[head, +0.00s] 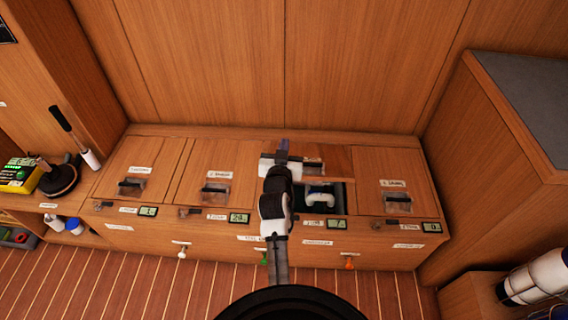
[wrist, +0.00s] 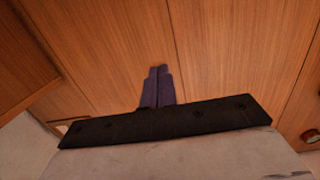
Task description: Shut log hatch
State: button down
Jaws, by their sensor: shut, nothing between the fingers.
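A wooden bench top with a row of hatches runs along the wall in the head view. One hatch stands open right of my arm, with a dark opening (head: 336,197) that holds a white and blue object (head: 320,194). Its wooden lid (head: 338,160) shows behind the opening; I cannot tell whether it is slid back or tilted. The small labels are too blurred to confirm which is the log hatch. My gripper (head: 283,150) is shut and empty at the lid's left part, and may or may not touch it. The wrist view shows its purple fingers (wrist: 157,87) together before wood panelling.
Closed hatches with recessed handles lie left (head: 215,188) and right (head: 395,198). Small displays (head: 239,218) and latches line the front edge. A tall cabinet (head: 500,150) bounds the right side. A winch-like black item (head: 60,178) stands far left.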

jog(key=s+f, duration=0.6)
jog(key=f, duration=0.5)
jog(key=shift+n+g+y, duration=0.3)
jog(key=shift+n, duration=0.1)
jog(key=w, duration=0.3)
jog(key=w+f+p, duration=0.1)
jog(key=w, duration=0.3)
jog(key=w+p, duration=0.1)
jog(key=w, duration=0.2)
jog(key=shift+w+d+f, duration=0.15)
jog(key=shift+w+f, duration=0.15)
jog(key=shift+f, duration=0.1)
jog(key=shift+s+f+b, duration=0.5)
jog(key=shift+s+f, duration=0.05)
jog(key=shift+f, duration=0.4)
jog(key=shift+s+f+b, duration=0.45)
jog(key=shift+s+f, duration=0.05)
jog(key=shift+f, duration=0.4)
jog(key=shift+f, duration=0.1)
